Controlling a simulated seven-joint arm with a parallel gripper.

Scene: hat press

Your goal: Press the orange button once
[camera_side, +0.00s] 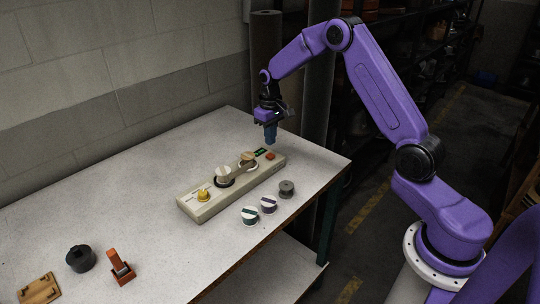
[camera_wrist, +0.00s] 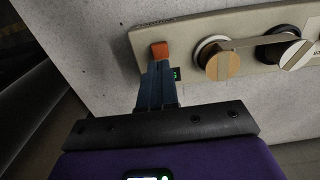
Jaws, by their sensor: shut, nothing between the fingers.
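The orange button (camera_side: 270,156) sits at the far right end of a long beige panel (camera_side: 213,205) on the table. It also shows in the wrist view (camera_wrist: 159,50), just beyond my fingertips. My gripper (camera_side: 270,140) is shut and empty, pointing down above that end of the panel.
The panel also carries a yellow knob (camera_side: 203,195), round discs joined by a bar, and a small green display (camera_side: 261,152). Several loose round pieces (camera_side: 268,205) lie in front of it. A black pot (camera_side: 80,259) and an orange-brown block (camera_side: 120,267) stand front left.

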